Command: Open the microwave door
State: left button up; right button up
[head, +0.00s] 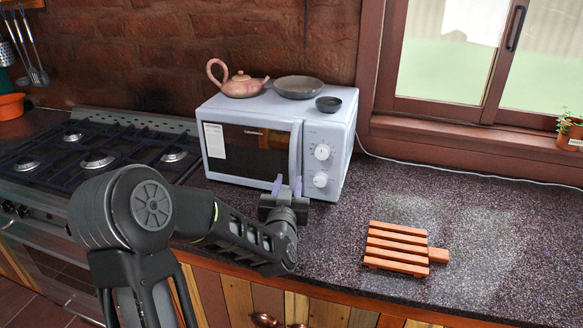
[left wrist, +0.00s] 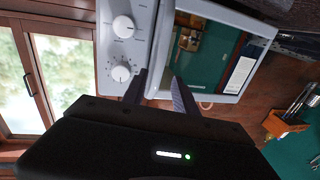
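The white microwave (head: 326,112) stands on the counter against the brick wall, and its door (head: 250,150) looks shut. A pale vertical handle strip (head: 296,150) runs along the door's right side, next to the panel with two round knobs. My left gripper (head: 287,184) is in front of the lower right part of the door, its two fingers apart. In the left wrist view the open fingers (left wrist: 158,90) lie on either side of the handle strip's lower end; I cannot tell whether they touch it. The microwave's knobs (left wrist: 122,50) show there too. My right gripper is out of view.
The gas stove (head: 95,160) is to the left. A slatted wooden trivet (head: 398,247) lies on the counter (head: 460,220), otherwise clear at right.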

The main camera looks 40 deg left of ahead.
aim_at(292, 164)
pick_arm(q)
jog(key=p+x, duration=0.2)
jog(key=x, duration=0.5)
jog(key=shift+w+a, duration=0.1)
grip_shut()
dwell(1.3)
